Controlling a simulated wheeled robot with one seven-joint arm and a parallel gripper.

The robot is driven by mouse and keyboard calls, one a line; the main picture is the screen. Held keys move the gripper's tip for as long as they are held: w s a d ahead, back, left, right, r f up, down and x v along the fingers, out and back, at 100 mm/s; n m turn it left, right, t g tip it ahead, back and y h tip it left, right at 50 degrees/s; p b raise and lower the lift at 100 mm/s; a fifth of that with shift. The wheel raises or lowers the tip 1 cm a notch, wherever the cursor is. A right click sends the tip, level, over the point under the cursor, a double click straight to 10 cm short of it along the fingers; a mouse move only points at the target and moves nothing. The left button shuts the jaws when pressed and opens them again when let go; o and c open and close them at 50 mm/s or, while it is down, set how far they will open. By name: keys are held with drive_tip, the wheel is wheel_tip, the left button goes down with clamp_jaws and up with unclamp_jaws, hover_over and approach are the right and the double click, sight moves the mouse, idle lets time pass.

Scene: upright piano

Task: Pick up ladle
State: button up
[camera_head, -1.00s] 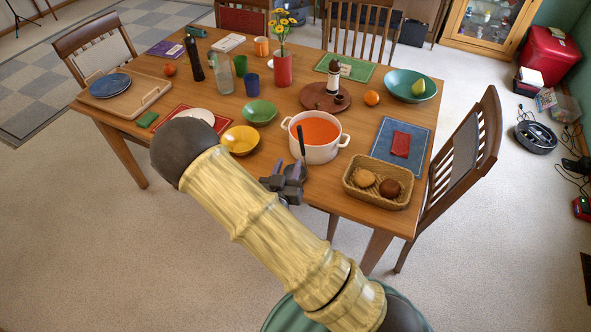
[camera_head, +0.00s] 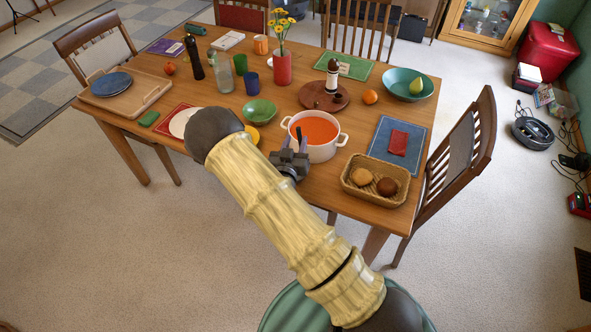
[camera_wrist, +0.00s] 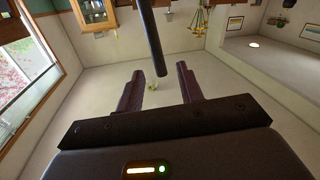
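The ladle (camera_wrist: 152,38) shows in the wrist view as a dark, straight handle. It comes in from the top edge, and its end appears between my gripper's two fingertips. My gripper (camera_head: 294,144) is at the front of the white pot (camera_head: 322,153) of orange soup in the head view. It also shows in the wrist view (camera_wrist: 159,76), with its fingers wide apart and no visible contact on the handle. In the head view, my gripper hides most of the ladle, including its bowl. Whether the handle lies fully between the fingers is unclear.
A wicker basket (camera_head: 354,185) with bread rolls stands right of my gripper. A green bowl (camera_head: 259,110) and a partly hidden yellow bowl (camera_head: 253,132) are to the left. The wooden table (camera_head: 212,92) holds several other dishes, and a chair (camera_head: 463,150) is at its right.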

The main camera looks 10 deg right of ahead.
sight(298, 135)
drive_tip(key=p+x, duration=0.2)
drive_tip(key=x, duration=0.2)
drive_tip(key=shift+w+d, duration=0.25)
drive_tip(key=shift+w, duration=0.1)
drive_tip(key=shift+w+f, duration=0.15)
drive_tip(key=shift+w, duration=0.05)
drive_tip(key=shift+s+a, duration=0.15)
drive_tip(key=shift+a, duration=0.1)
drive_tip(key=shift+d, duration=0.35)
drive_tip(key=shift+a, duration=0.15)
clamp_jaws()
